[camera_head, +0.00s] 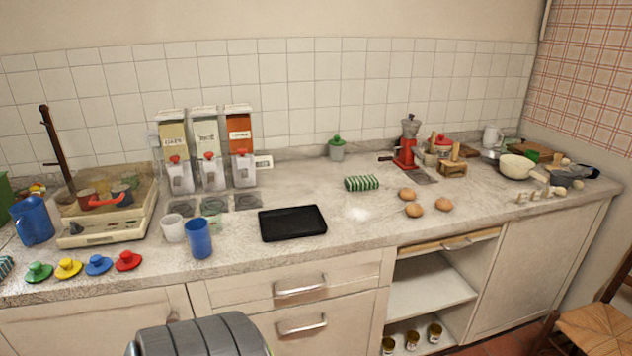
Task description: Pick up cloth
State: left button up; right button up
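A small folded or rolled cloth (361,183) with green and white stripes lies on the counter, right of the black tray and left of the eggs. Neither of my grippers is in view. A grey rounded part of my own body shows at the bottom, in front of the drawers.
The speckled counter (340,217) holds a black tray (292,222), several brown eggs (414,209), a blue cup (198,238), coloured lids (128,260), three dispensers (242,168), a red grinder (406,150) and a white pan (516,166). A chair (598,325) stands at lower right.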

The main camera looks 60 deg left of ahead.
aim_at(353, 183)
jog(key=u, duration=1.7)
jog(key=i+l+u, duration=0.2)
jog(key=i+l, duration=0.2)
jog(key=l, duration=0.2)
jog(key=i+l+u, duration=0.25)
jog(key=l, duration=0.4)
jog(key=i+l+u, duration=0.1)
jog(key=i+l, duration=0.15)
jog(key=i+l+u, duration=0.1)
jog(key=l, duration=0.4)
